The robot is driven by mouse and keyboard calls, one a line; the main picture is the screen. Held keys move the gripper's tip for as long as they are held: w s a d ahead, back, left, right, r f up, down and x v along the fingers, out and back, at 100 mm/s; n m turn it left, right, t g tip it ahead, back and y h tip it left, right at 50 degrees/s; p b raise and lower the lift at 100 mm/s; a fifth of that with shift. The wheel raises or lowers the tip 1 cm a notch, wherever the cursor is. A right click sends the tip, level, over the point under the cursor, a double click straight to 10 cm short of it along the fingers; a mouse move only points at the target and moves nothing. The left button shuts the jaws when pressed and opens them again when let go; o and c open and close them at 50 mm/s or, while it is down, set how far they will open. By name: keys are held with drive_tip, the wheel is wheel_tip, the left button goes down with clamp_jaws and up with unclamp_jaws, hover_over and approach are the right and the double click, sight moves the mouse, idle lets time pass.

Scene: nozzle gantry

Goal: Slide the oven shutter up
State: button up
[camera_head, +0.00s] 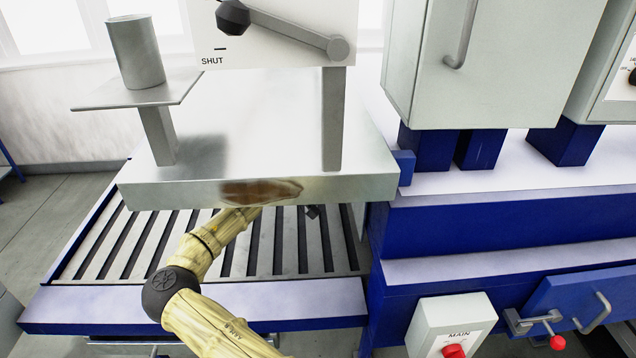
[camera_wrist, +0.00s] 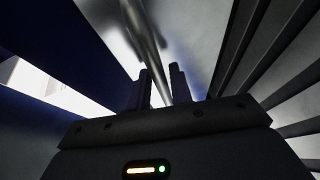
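My gripper shows in the wrist view (camera_wrist: 161,76) with its two dark fingers apart and a gap between them. A pale, rod-like streak (camera_wrist: 150,32) on a grey surface runs down behind that gap; I cannot tell whether it is a handle or a reflection, or whether the fingers touch it. I see nothing clearly gripped. In the head view my arm reaches under a metal slab above a slatted conveyor, and the slab hides most of my gripper. I cannot clearly make out the oven shutter in either view.
The metal slab (camera_head: 300,192) hangs low over my arm, above the slatted conveyor (camera_head: 110,250). A blue machine body (camera_head: 480,225) stands close on the right. A lever panel marked SHUT (camera_head: 280,52) stands above the slab.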

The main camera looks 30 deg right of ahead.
drive_tip(key=a+r+b, duration=0.3)
drive_tip(key=a+b, duration=0.1)
drive_tip(key=a, duration=1.2)
drive_tip(key=shift+w+a+r, duration=0.2)
drive_tip(key=shift+w+a, duration=0.1)
drive_tip(key=shift+a, duration=0.1)
drive_tip(key=shift+f, duration=0.1)
